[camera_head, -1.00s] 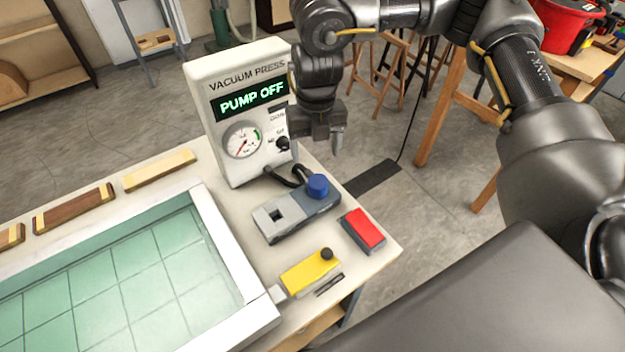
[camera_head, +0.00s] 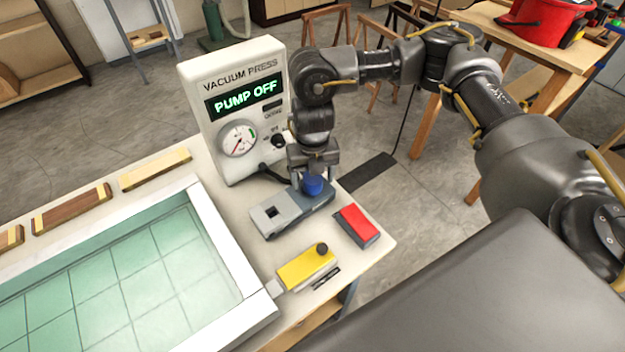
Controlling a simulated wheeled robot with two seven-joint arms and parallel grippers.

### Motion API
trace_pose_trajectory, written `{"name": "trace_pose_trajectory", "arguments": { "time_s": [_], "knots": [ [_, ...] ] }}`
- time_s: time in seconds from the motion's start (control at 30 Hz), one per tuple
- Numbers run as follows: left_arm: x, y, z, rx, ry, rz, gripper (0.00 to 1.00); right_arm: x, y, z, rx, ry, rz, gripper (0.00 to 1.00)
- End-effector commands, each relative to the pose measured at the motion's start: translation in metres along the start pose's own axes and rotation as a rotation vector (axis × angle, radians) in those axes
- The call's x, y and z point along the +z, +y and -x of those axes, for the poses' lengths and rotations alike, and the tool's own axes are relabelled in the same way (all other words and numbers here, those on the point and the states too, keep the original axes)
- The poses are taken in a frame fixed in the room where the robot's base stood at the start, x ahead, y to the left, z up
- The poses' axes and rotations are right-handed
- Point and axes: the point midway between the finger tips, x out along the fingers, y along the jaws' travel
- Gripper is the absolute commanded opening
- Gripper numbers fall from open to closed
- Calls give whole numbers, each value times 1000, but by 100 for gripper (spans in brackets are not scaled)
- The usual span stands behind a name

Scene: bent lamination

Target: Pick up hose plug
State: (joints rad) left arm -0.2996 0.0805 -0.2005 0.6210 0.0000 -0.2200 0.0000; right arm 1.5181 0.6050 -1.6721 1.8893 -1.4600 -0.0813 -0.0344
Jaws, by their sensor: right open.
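The hose plug, a round blue knob (camera_head: 312,185), stands at the far right end of a grey dock (camera_head: 285,214) on the table. My right gripper (camera_head: 315,178) points down right above the plug, its open fingers near the plug's sides. I cannot tell whether they touch it. The gripper body hides part of the plug's back and the hose beside it. My left gripper is out of view.
The vacuum press box (camera_head: 213,150) reads "PUMP OFF" and stands just left of my right gripper. A red pad (camera_head: 359,222) and a yellow block with a black knob (camera_head: 305,269) lie nearer. The glass-topped press frame (camera_head: 222,246) fills the left.

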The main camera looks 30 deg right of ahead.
Motion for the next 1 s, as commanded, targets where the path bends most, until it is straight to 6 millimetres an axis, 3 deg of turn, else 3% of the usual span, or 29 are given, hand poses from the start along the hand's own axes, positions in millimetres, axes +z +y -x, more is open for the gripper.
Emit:
{"name": "trace_pose_trajectory", "arguments": {
  "time_s": [0.23, 0.6, 1.0],
  "knots": [
    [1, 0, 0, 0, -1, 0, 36, 0, 0, -1, 0, -1, 1, 69],
    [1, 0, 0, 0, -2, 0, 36, 0, 0, -1, 0, -1, 1, 21],
    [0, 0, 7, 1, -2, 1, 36, 0, 0, 6, 0, -1, 1, 20]
  ]
}}
